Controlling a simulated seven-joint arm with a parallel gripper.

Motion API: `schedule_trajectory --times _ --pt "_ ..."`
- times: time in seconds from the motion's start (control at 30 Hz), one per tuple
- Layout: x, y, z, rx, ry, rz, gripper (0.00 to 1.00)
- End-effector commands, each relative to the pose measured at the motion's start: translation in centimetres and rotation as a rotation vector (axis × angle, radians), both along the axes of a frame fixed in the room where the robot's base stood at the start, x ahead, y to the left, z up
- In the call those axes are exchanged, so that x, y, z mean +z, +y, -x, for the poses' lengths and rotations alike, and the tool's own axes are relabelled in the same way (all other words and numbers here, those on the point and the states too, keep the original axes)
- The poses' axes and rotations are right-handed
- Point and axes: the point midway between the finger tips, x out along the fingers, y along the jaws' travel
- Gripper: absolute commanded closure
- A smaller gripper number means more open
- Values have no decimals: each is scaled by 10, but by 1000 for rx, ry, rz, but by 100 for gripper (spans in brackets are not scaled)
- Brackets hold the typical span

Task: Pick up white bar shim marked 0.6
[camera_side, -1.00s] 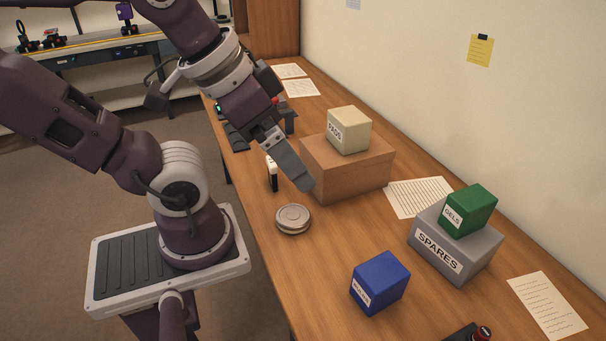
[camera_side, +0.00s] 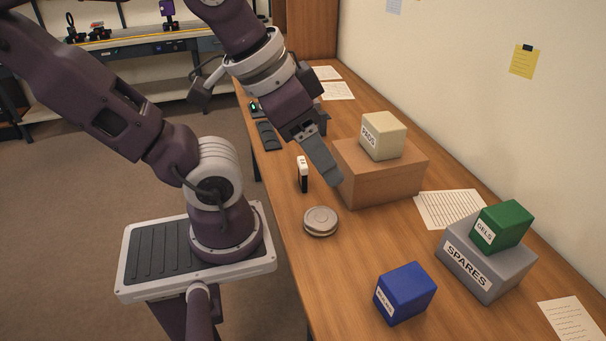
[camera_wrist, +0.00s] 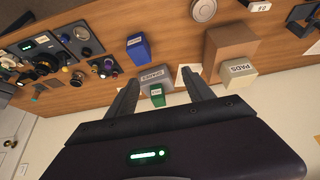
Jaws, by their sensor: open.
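A small upright piece with a white top and a black lower part (camera_side: 302,172) stands near the table's left edge in the side view, just behind the round tin. A white piece with a dark mark (camera_wrist: 258,6) shows at the top edge of the wrist view. These may be the bar shim, but I cannot read 0.6 on either. My gripper (camera_side: 336,182) hangs above the table, right of the upright piece and in front of the brown box. In the wrist view my gripper (camera_wrist: 161,76) has its two fingers wide apart with nothing held between them.
A round tin (camera_side: 321,221), a brown box (camera_side: 375,185) under a cream PADS box (camera_side: 385,138), a blue box (camera_side: 405,293) and a grey SPARES box (camera_side: 480,268) under a green GELS box (camera_side: 503,226) crowd the table. Dark equipment (camera_wrist: 80,40) fills the wrist view's left.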

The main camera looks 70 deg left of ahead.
Motion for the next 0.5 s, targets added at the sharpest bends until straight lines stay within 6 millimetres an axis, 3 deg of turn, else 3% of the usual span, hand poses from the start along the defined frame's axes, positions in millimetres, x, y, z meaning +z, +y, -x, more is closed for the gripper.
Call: schedule_trajectory --times 0.03,0.1,0.37,0.5 --pt "0 0 0 0 0 0 51" --pt "0 0 0 0 0 0 60" --pt "-1 1 0 0 4 -2 60" --pt "-26 26 -3 0 171 -114 60"
